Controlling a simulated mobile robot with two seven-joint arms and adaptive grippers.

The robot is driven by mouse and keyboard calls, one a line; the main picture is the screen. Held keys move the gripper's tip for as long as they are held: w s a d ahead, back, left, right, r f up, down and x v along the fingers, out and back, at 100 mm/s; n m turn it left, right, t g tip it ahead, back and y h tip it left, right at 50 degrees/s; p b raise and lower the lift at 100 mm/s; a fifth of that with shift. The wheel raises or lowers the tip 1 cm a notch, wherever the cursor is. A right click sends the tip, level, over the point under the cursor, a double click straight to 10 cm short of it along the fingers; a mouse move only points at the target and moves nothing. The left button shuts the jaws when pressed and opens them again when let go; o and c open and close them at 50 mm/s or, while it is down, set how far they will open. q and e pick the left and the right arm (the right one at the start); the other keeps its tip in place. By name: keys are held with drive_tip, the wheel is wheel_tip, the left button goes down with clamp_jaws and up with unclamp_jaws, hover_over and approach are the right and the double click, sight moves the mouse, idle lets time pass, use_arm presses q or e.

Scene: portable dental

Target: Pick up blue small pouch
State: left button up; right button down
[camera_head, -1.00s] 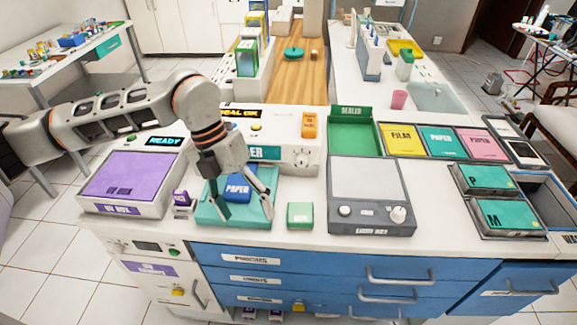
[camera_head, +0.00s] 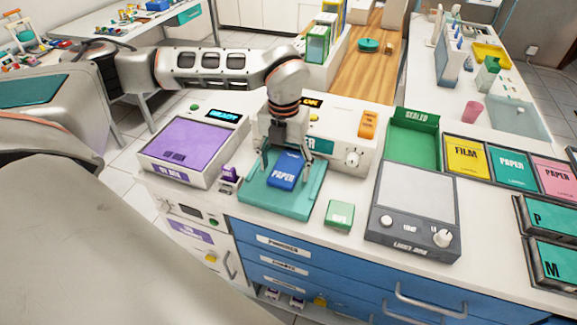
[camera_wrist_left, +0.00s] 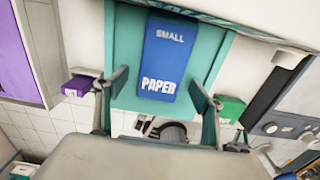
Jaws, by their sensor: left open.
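The blue small pouch (camera_head: 285,172), marked PAPER, lies on a teal tray (camera_head: 305,202) on the white counter. The wrist view shows the pouch (camera_wrist_left: 172,62) with the words SMALL and PAPER. My left gripper (camera_head: 285,161) is open and empty over the far part of the tray. In the wrist view its two fingers (camera_wrist_left: 158,100) stand apart, one on each side of the pouch's PAPER end. No finger is clearly touching the pouch. My right gripper is in neither view.
A small purple box (camera_head: 229,174) stands left of the tray and a small green box (camera_head: 340,214) right of it. A purple-topped machine (camera_head: 187,148) is at left. A grey device (camera_head: 413,207) is at right, and a white machine (camera_head: 340,148) stands behind.

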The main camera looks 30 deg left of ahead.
use_arm(q)
drive_tip(key=shift+f, duration=0.45)
drive_tip(key=shift+c, duration=0.4)
drive_tip(key=c, duration=1.1)
drive_tip(key=shift+c, duration=0.2)
drive_tip(key=shift+r, duration=0.1)
